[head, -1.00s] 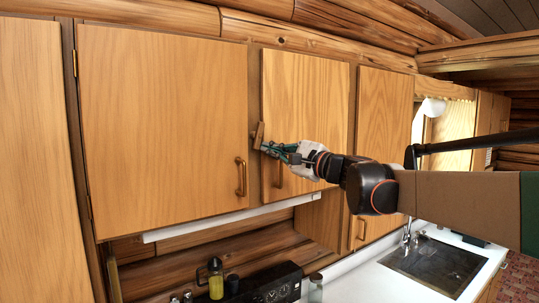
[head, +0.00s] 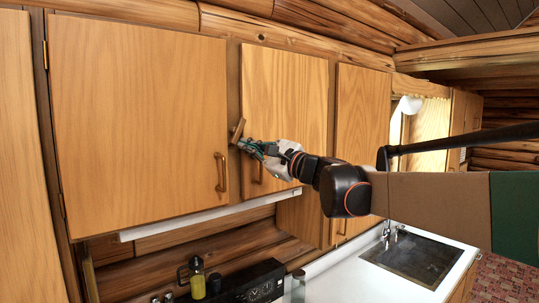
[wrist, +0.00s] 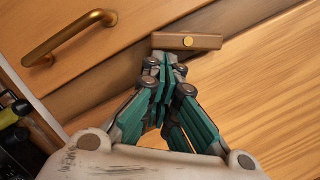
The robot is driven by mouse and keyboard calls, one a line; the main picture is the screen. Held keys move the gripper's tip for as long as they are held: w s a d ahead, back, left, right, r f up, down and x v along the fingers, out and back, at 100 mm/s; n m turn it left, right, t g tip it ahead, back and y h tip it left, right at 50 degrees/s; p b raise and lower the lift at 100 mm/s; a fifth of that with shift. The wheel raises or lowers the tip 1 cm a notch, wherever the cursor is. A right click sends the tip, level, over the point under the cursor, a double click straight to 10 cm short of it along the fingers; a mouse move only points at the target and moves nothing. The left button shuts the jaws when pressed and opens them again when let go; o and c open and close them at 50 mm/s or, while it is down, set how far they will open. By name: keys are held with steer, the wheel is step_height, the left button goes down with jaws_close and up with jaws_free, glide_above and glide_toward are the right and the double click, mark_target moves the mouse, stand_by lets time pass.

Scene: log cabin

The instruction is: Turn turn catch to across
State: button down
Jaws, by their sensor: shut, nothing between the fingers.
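The turn catch (head: 237,131) is a small brown wooden block on the strip between two cabinet doors. In the head view it stands tilted off upright, its top leaning right. In the wrist view the catch (wrist: 205,41) shows a brass screw at its middle and lies at an angle to the door edges. My gripper (head: 243,146) is shut and empty, its teal fingers at the catch's lower end. In the wrist view the fingertips of my gripper (wrist: 165,64) sit right below the block; I cannot tell whether they touch it.
The left door (head: 135,120) has a brass handle (head: 221,172). The right door (head: 287,105) has a handle (head: 258,170) partly behind my wrist. Below are a stove (head: 245,287), a yellow bottle (head: 197,277) and a sink (head: 413,257).

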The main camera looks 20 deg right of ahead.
steer(key=shift+s+a+f+m+t+h+b, duration=0.15)
steer(key=shift+a+m+t+h+b, duration=0.15)
steer(key=shift+m, duration=0.7)
steer(key=shift+s+a+m+t+h+b, duration=0.15)
steer(key=shift+a+m, duration=0.25)
steer(key=shift+m, duration=0.6)
steer(key=shift+s+a+f+m+t+h+b, duration=0.15)
steer(key=shift+s+a+m+t+b, duration=0.15)
steer(key=shift+m, duration=0.7)
steer(key=shift+a+r+m+t+h, duration=0.15)
steer(key=shift+a+m+h, duration=0.1)
steer(key=shift+m, duration=0.5)
steer(key=shift+a+f+m+t+h, duration=0.1)
steer(key=shift+a+m+h, duration=0.15)
steer(key=shift+m, duration=0.5)
steer(key=shift+s+a+r+m, duration=0.15)
steer(key=shift+a+m, duration=0.15)
steer(key=shift+m, duration=0.5)
steer(key=shift+s+a+r, duration=0.1)
steer(key=shift+a+r, duration=0.05)
steer(key=shift+a, duration=0.1)
steer(key=shift+h, duration=0.3)
